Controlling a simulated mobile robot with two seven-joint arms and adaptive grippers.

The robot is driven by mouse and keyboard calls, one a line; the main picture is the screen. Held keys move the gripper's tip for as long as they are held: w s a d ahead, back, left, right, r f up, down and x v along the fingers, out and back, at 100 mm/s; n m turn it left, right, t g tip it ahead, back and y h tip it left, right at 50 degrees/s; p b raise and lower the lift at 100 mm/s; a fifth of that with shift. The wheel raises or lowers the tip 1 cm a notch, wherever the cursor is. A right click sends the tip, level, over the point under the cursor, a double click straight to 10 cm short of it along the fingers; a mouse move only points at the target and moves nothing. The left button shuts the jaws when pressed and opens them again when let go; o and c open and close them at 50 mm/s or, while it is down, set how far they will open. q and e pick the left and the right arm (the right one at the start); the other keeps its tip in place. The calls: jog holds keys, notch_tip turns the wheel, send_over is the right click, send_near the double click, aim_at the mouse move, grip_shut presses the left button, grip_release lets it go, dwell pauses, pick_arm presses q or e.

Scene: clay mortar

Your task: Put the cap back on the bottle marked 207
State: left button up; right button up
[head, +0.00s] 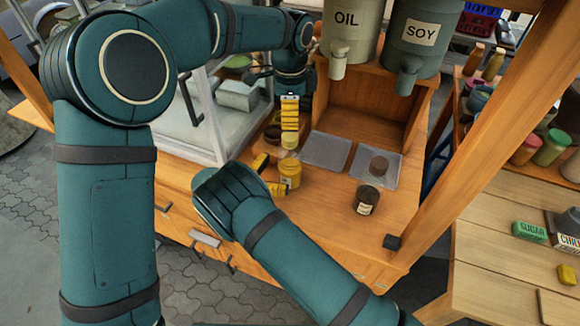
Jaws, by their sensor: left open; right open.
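I cannot read 207 on either. A flat brown disc, perhaps a cap (379,166), lies on the right grey mat.
Grey mats, left (327,150) and right (391,160), lie before a wooden box. A wooden post (480,125) rises at right. A glass case (195,125) stands at left.

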aim_at(290, 136)
jog(key=shift+x, duration=2.65)
grip_shut()
pick_arm(q)
jog(key=n, duration=1.8)
jog(key=shift+f, duration=4.05)
